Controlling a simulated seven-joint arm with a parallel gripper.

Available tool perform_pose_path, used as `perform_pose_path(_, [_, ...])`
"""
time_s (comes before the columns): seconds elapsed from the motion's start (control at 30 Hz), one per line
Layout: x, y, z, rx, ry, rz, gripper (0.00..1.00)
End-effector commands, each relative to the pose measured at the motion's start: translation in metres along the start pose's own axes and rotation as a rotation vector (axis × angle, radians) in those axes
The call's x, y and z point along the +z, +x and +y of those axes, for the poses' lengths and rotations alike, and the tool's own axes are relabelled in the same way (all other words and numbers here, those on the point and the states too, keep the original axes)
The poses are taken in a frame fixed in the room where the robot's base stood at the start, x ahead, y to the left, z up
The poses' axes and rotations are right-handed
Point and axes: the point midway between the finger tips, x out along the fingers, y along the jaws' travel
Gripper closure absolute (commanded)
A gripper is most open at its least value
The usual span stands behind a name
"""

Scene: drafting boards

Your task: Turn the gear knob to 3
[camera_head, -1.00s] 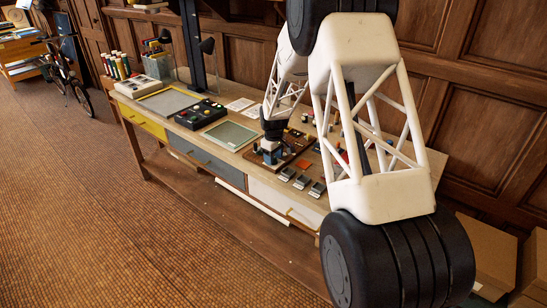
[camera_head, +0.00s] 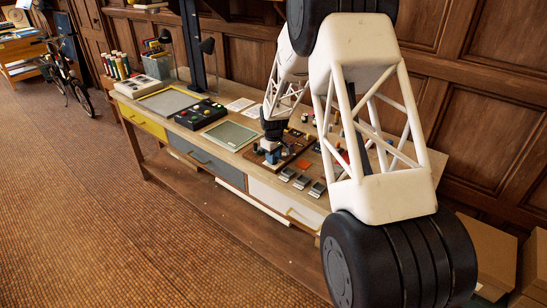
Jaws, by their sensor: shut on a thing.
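My gripper (camera_head: 270,152) points down over a brown wooden board (camera_head: 292,152) on the long table. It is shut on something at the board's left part. The thing in its fingers is too small and too covered to make out, and I cannot tell whether it is the gear knob. No number marks can be read. My white lattice arm hides much of the table's right side.
A black box with coloured buttons (camera_head: 201,114) and a green-grey panel (camera_head: 230,135) lie left of the board. Several small grey blocks (camera_head: 302,181) sit along the front edge. Cardboard boxes (camera_head: 487,255) stand at the right. The floor in front is clear.

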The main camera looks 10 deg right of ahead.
Motion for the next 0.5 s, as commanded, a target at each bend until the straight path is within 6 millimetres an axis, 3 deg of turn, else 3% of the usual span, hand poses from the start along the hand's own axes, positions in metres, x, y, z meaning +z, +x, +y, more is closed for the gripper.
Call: perform_pose_path(0.5, [0.0006, -0.0001, -0.0004, -0.001, 0.369, -0.001, 0.95])
